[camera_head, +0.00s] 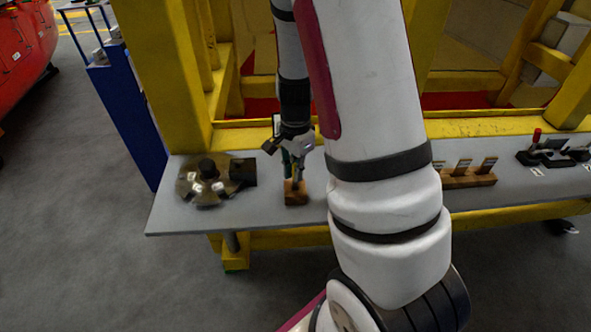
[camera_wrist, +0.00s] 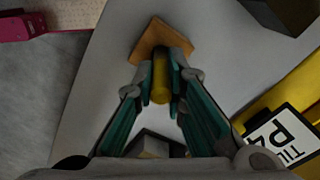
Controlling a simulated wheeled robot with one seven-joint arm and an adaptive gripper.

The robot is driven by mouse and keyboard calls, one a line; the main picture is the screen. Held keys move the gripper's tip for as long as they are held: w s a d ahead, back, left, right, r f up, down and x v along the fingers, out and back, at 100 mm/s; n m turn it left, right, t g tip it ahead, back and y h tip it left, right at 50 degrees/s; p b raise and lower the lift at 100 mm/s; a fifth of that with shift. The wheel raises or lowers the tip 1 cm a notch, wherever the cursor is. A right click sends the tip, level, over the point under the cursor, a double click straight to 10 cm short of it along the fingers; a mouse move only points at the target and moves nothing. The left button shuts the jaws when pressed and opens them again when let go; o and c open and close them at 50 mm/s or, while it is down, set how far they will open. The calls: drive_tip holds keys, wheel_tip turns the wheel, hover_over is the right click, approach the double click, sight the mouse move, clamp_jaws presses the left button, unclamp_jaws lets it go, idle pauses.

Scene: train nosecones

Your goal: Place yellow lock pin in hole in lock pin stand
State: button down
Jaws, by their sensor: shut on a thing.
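My gripper (camera_wrist: 161,82) has green-sided fingers and is shut on the yellow lock pin (camera_wrist: 161,78). The pin shows end-on between the fingertips. A small wooden block, apparently the lock pin stand (camera_wrist: 152,34), lies beyond the fingertips in the wrist view, and the fingers and pin cover part of it. In the head view my gripper (camera_head: 294,166) points down over the wooden stand (camera_head: 296,198) on the grey table. The hole is hidden, and I cannot tell whether the pin's lower end is in it or above it.
The grey table (camera_head: 175,221) holds a round metal disc (camera_head: 190,188) with a dark hub and a black block (camera_head: 243,172) left of the stand. A wooden rack (camera_head: 470,180) and a red-knobbed fixture (camera_head: 548,157) are at right. Yellow beams (camera_head: 180,75) stand behind.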

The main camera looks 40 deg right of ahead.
drive_tip(key=shift+f, duration=0.1)
drive_tip(key=c, duration=1.6)
unclamp_jaws()
drive_tip(key=shift+c, duration=0.2)
wheel_tip(320, 180, up, 12)
drive_tip(key=s+a+r+n+t, duration=0.5)
drive_tip(key=s+a+r+n, duration=0.9)
drive_tip(key=n, duration=0.4)
drive_tip(key=shift+a+r+t, duration=0.3)
drive_tip(key=shift+a+r, duration=0.5)
drive_tip(key=shift+a, duration=0.25)
